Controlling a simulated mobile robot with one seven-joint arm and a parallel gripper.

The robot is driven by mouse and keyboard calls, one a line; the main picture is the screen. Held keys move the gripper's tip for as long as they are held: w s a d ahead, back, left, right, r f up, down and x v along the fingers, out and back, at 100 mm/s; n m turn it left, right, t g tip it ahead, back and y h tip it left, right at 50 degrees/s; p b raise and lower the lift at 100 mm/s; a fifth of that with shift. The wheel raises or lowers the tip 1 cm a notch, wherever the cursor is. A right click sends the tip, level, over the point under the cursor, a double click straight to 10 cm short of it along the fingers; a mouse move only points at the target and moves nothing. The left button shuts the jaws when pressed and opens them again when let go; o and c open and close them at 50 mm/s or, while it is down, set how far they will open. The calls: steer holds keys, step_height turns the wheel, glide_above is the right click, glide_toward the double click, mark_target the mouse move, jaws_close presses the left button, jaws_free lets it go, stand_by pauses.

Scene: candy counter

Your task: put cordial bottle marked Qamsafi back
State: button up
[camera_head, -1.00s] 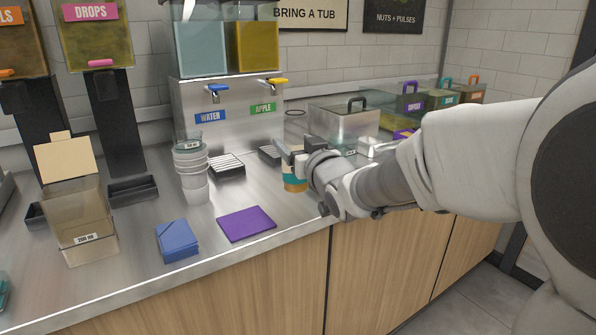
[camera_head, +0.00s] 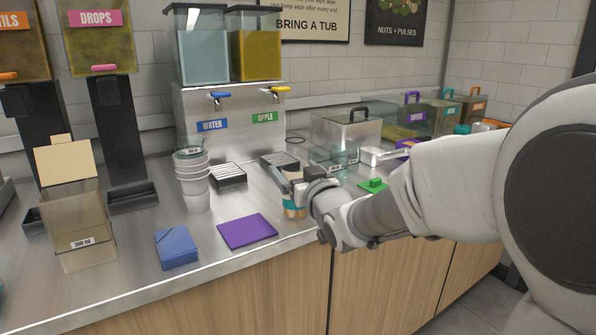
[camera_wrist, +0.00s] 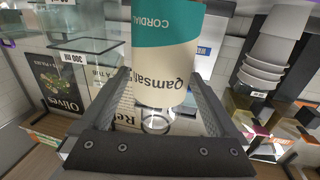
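The cordial bottle marked Qamsafi (camera_wrist: 165,62) fills the upper middle of the wrist view, with a teal band and a cream label that reads upside down there. My gripper (camera_wrist: 161,84) has one finger along each side of it and appears closed on it. In the head view the bottle (camera_head: 294,208) shows only partly, below my gripper (camera_head: 287,187), which hides its upper part. It is near the counter's front edge, right of the purple mat. I cannot tell whether its base touches the counter.
The purple mat (camera_head: 247,231) and blue folded cloth (camera_head: 177,249) lie left of my gripper. Stacked white tubs (camera_head: 194,184), the drink dispenser (camera_head: 200,106) and drip trays (camera_head: 229,176) stand behind.

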steer(key=shift+r, duration=0.2)
steer(key=shift+s+d+p, duration=0.1)
steer(key=shift+s+p, duration=0.1)
steer(key=shift+p, duration=0.1)
steer(key=s+d+f+m+g+h+p, duration=0.1)
steer(key=s+d+f+m+g+h, duration=0.15)
steer(key=s+d, duration=0.5)
steer(key=s+d+f+m+g+h+p, duration=0.1)
steer(key=s+d+g+h, duration=0.1)
steer(key=s+d+h, duration=0.5)
steer(key=s+d+f+g+y, duration=0.1)
steer(key=s+f+g, duration=0.1)
steer(key=s, duration=0.7)
steer(key=s+d+f+m+g+y, duration=0.1)
steer(key=s+g, duration=0.3)
steer(key=s, duration=0.5)
steer(key=shift+s+f, duration=0.25)
steer(key=shift+f, duration=0.25)
steer(key=shift+r+g+y, duration=0.15)
steer(key=shift+g+y, duration=0.1)
